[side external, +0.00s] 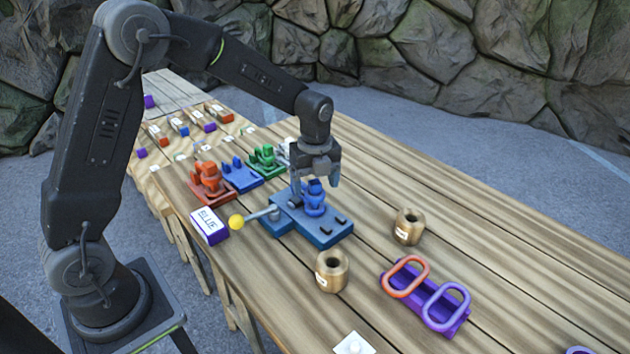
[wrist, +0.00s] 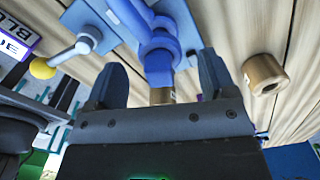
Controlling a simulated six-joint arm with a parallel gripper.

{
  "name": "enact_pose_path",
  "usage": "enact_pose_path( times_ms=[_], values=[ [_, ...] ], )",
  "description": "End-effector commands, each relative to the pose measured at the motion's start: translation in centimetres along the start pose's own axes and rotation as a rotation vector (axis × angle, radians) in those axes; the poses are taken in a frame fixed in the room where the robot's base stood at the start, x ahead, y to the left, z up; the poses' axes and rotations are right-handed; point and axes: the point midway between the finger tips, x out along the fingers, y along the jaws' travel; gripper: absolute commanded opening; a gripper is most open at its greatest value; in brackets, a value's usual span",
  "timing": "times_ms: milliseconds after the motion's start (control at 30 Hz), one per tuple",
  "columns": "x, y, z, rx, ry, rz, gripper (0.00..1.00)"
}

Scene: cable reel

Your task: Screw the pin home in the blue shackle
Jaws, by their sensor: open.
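The blue shackle (side external: 314,204) stands on a blue base plate (side external: 330,236) on the table. In the wrist view the shackle (wrist: 158,50) appears as a rounded blue body with a collar, between my fingers. My gripper (side external: 315,184) is open, pointing down over the shackle, with one finger on either side. In the wrist view both fingers of my gripper (wrist: 161,66) show gaps to the blue part. I cannot make out the pin apart from the shackle, nor how deep it sits.
A grey lever with a yellow ball (side external: 236,222) sticks out left from the plate, near a "BLUE" box (side external: 209,226). Two wooden spools (side external: 332,271) (side external: 408,226) stand in front and right. Red (side external: 209,182) and green (side external: 266,160) fixtures stand behind. A purple rack (side external: 420,305) holds rings.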

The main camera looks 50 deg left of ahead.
Motion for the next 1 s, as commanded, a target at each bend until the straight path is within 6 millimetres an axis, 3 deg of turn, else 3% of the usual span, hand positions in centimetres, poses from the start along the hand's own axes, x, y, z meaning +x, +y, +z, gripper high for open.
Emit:
enact_pose_path(
  times_ms=[267, 700, 1000],
  values=[
    [-1.5, -0.1, 0.0, 0.0, -0.001, -0.002, 0.77],
    [-10.7, -0.1, 0.0, 0.0, -0.001, -0.003, 0.77],
    [-13.8, 0.2, -0.1, -0.014, -0.002, -0.004, 0.77]
  ],
)
